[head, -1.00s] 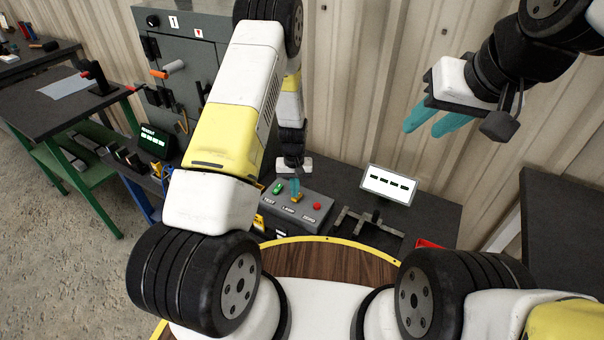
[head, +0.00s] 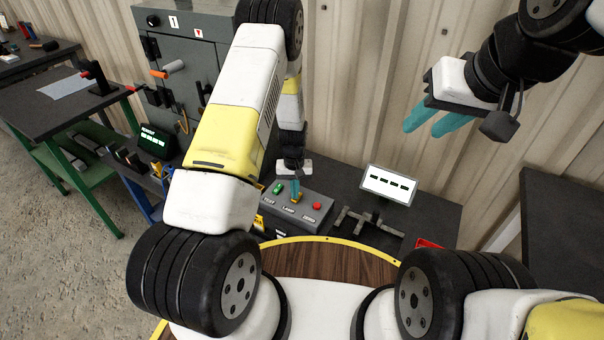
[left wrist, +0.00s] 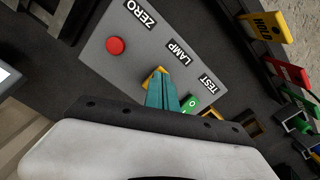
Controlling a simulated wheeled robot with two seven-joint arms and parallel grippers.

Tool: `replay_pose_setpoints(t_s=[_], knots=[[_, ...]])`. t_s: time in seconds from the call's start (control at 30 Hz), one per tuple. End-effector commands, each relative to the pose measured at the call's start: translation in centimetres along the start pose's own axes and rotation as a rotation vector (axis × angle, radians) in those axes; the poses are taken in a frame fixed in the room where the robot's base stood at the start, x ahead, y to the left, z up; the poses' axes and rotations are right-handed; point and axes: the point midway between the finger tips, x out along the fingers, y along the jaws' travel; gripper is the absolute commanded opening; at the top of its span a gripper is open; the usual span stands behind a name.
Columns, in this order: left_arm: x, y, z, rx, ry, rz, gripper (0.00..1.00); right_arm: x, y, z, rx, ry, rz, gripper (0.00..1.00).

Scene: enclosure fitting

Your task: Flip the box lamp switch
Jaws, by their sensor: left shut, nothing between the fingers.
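The control box (head: 315,214) is a grey box on the dark bench, with labels TEST, LAMP and ZERO on its face. Its lamp switch (left wrist: 148,80) is a small yellow-orange part beside the LAMP label, partly hidden by my fingers. A green switch (head: 278,188) is at the TEST end and a red button (head: 317,206) at the ZERO end. My left gripper (head: 296,198) is shut and empty, its teal fingertips right at the lamp switch; I cannot tell whether they touch. It also shows in the left wrist view (left wrist: 160,82). My right gripper (head: 437,128) is raised at the upper right, its fingers slightly apart and empty.
A white display (head: 389,185) stands on the bench right of the box, with a dark metal fixture (head: 362,222) before it. A grey cabinet (head: 185,60) with handles stands behind at left. A yellow HOLD tag (left wrist: 265,27) is beside the box.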

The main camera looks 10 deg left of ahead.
Motion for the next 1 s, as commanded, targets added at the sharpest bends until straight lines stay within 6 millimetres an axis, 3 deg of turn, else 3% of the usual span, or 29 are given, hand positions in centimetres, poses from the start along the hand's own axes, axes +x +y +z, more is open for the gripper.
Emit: replay_pose_setpoints(t_s=[0.7,1.0], knots=[[-5.8,0.0,-0.1,0.000,0.002,0.000,0.00,0.0,0.0,0.0,0.000,0.000,0.000,0.36],[-6.7,0.0,0.0,0.000,0.000,0.000,0.00,0.0,0.0,0.0,0.000,0.000,0.000,0.36]])
